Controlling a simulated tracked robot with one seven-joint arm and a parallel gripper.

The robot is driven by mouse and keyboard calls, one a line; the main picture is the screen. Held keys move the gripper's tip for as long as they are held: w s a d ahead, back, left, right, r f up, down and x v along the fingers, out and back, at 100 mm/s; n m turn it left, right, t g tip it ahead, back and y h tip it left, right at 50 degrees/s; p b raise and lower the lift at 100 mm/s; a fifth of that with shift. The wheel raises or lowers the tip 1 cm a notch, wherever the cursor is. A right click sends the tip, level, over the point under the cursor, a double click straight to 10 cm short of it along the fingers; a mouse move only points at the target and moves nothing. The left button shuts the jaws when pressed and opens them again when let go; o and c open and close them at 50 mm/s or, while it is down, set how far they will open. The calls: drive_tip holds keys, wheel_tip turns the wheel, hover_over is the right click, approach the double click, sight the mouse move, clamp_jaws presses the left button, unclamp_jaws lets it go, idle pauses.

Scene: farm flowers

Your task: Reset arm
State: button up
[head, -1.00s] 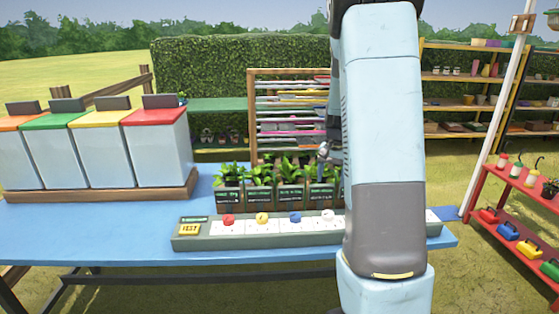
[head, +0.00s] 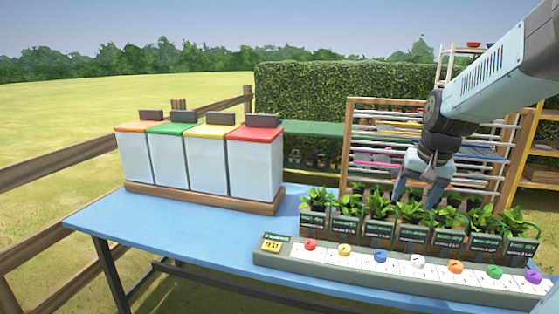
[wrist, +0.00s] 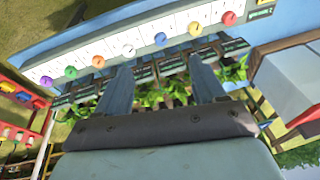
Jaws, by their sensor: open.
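My gripper (head: 421,190) is above and at the row of potted plants, its fingers pointing down, in the head view. In the wrist view my gripper (wrist: 164,88) shows two fingers spread apart with nothing held between them. The potted plants (head: 377,230) stand in dark labelled boxes in a row on the blue table (head: 170,232). Plant leaves (wrist: 160,97) show behind and between the fingers in the wrist view. Whether the fingers touch any plant I cannot tell.
A long panel (head: 390,268) with several coloured knobs lies along the table's front. White bins (head: 207,163) with coloured lids stand on the left. A rack (head: 350,140) and a hedge (head: 330,85) stand behind. The table's left front is clear.

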drive_tip(key=s+a+r+n+t, duration=0.1)
drive_tip(key=s+a+r+n, duration=0.1)
drive_tip(key=s, duration=0.5)
drive_tip(key=s+a+r+n+t, duration=0.1)
drive_tip(key=s+a+r+n, duration=0.1)
drive_tip(key=s+a, duration=0.3)
drive_tip(key=s, duration=0.2)
drive_tip(key=shift+s+a+t, duration=0.3)
drive_tip(key=shift+s, duration=0.1)
idle(1.1)
